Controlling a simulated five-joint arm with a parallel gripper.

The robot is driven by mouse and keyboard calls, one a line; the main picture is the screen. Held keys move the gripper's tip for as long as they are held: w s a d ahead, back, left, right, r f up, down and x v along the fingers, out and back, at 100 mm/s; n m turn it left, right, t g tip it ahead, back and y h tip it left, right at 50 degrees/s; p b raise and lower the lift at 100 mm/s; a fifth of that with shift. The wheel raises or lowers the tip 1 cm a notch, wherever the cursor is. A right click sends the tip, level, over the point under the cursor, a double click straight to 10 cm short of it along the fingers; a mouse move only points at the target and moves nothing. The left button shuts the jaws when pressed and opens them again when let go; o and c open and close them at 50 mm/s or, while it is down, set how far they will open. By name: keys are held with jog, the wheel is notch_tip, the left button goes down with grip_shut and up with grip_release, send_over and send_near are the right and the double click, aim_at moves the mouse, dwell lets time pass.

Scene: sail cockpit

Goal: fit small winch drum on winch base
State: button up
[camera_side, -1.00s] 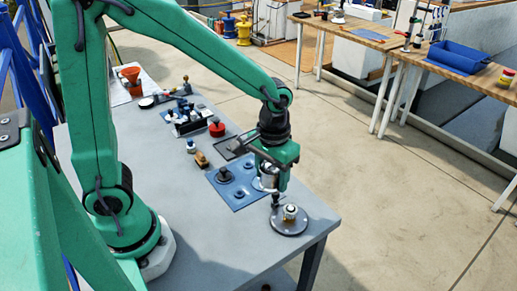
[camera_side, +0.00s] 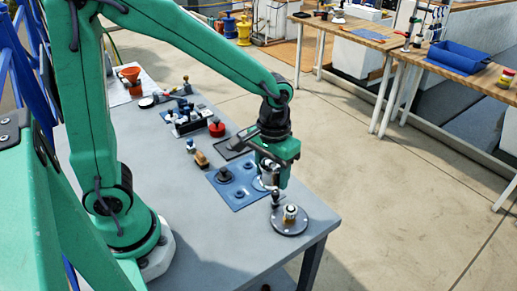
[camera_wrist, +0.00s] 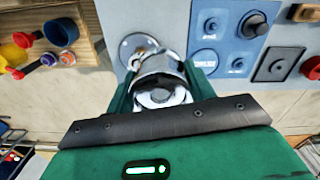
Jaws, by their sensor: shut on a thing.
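The winch base (camera_side: 290,228) is a round grey plate with a pale upright centre post, near the front right corner of the grey table. It shows in part in the wrist view (camera_wrist: 132,42), just beyond the drum. My gripper (camera_side: 270,178) is shut on the small winch drum (camera_wrist: 160,80), a silver cylinder with a dark-and-light end. In the side view the drum (camera_side: 269,171) is partly hidden by the jaws. My gripper holds it above the table, up and left of the base in the side view. The drum and the base's post look apart.
A blue mat (camera_side: 238,200) with dark round parts lies left of the base. A dark tray (camera_side: 232,151), a wooden-handled brush (camera_side: 201,159) and a red round part (camera_side: 217,129) stand farther back. The table edge is close beyond the base.

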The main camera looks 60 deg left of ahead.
jog(key=shift+r, duration=1.05)
send_over(290, 207)
jog(key=shift+w+f, duration=0.15)
jog(key=shift+f, duration=2.1)
jog(key=shift+f, duration=0.25)
jog(key=shift+f, duration=1.25)
jog(key=shift+f, duration=2.65)
